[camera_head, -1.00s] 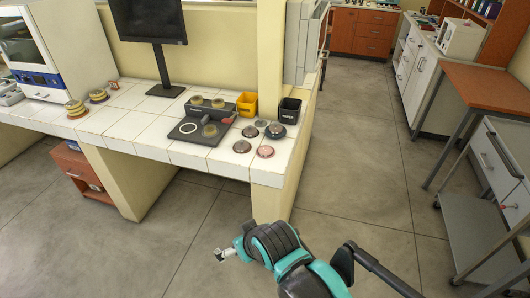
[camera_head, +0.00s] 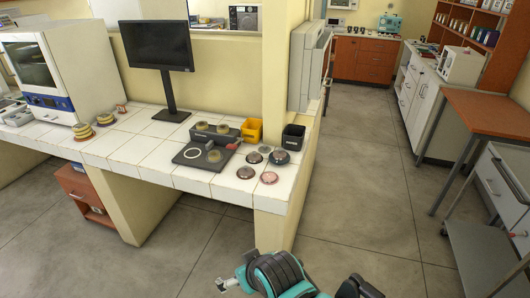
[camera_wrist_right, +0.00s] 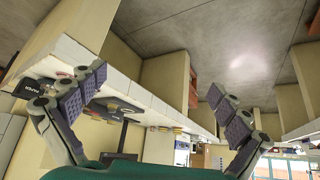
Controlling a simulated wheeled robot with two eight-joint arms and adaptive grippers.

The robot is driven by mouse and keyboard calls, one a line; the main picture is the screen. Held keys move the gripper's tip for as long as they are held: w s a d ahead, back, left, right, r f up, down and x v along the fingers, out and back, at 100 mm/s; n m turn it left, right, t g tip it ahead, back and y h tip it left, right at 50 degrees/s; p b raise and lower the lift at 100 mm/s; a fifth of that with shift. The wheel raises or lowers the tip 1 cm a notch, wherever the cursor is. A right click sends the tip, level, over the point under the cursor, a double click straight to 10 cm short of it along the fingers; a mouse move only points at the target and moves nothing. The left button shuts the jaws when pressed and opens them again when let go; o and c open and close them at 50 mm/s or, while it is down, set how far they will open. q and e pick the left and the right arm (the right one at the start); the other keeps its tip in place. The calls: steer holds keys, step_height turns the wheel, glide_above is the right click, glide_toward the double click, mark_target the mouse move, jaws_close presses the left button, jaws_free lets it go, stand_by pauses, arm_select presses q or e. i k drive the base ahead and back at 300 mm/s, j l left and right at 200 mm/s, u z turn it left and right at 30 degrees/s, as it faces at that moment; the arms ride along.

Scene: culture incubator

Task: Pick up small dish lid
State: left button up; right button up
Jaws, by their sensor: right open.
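Several small round dishes or lids lie on the right end of the white tiled counter (camera_head: 228,191). They include a dark disc (camera_head: 279,158), a brown one (camera_head: 245,173) and a pinkish one (camera_head: 269,178). More amber round dishes sit on a dark block, and one amber dish (camera_head: 214,156) is on the dark plate (camera_head: 187,161) in front of it. I cannot tell which is the small dish lid. My right gripper (camera_head: 224,285) is low in front of the counter, well apart from the dishes. In the right wrist view its fingers (camera_wrist_right: 155,115) are spread and empty. My left gripper is not in view.
A yellow bin (camera_head: 251,130) and a black bin (camera_head: 293,137) stand behind the dishes. A monitor (camera_head: 156,46) and a white incubator (camera_head: 42,68) stand farther left. A wall pillar rises behind the bins. The floor right of the counter is clear.

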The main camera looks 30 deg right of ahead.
mark_target(264, 149)
steer(key=i+z, duration=0.1)
steer(key=z, duration=0.75)
steer(key=i+j+z, duration=0.15)
steer(key=z, duration=0.3)
steer(key=i+j+z, duration=0.35)
steer(key=j, duration=0.35)
steer(key=i+j+z, duration=0.15)
steer(key=j, duration=0.2)
steer(key=i+j+z, duration=0.15)
steer(key=j, duration=0.25)
steer(key=i+j+z, duration=0.2)
steer(key=j, duration=0.2)
steer(key=i+j+z, duration=0.15)
steer(key=j, duration=0.3)
steer(key=i+j, duration=0.1)
steer(key=j, duration=0.7)
steer(key=i+j, duration=0.15)
steer(key=j, duration=0.25)
